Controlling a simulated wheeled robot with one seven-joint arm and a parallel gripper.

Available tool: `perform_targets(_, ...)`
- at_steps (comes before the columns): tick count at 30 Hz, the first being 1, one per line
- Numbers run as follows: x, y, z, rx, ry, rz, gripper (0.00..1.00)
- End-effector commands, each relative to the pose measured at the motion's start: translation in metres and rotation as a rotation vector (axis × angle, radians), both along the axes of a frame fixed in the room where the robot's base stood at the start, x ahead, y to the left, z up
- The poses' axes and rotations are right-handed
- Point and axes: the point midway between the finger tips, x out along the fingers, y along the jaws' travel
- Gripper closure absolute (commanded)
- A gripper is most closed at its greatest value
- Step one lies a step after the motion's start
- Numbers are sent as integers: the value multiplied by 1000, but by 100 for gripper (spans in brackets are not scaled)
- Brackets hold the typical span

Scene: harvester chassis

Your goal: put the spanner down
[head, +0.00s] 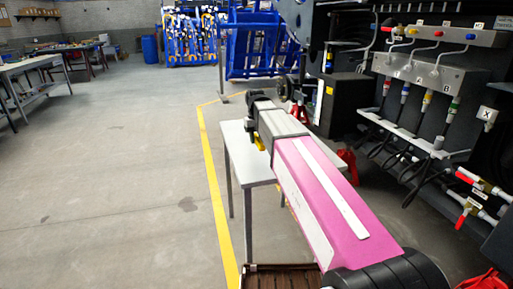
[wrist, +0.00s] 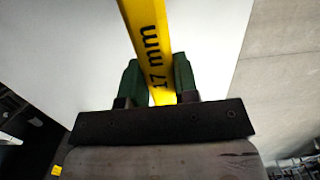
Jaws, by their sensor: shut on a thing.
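The spanner (wrist: 147,28) is yellow with "17 mm" printed in black and runs up out of the top of the wrist view. My gripper (wrist: 158,84) has its green fingers shut on it, one on each side. White tabletop (wrist: 215,50) lies behind it in the wrist view; I cannot tell whether the spanner touches it. In the head view my arm reaches over the small white table (head: 234,143) and hides the gripper's fingers. A small yellow piece (head: 259,142), perhaps the spanner, shows beside the arm's end. The spanner's ends are not clear.
The harvester chassis panel with hoses and coloured couplings (head: 425,85) stands close on the right. Red stands (head: 347,162) are behind the table. A brown slatted crate (head: 270,278) is at the bottom. Open floor (head: 110,190) lies left of the yellow line (head: 215,185).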

Motion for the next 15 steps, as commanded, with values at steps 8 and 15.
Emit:
perform_targets(8,0,0,-27,-1,2,0,100)
perform_targets(15,0,0,-40,0,0,0,100)
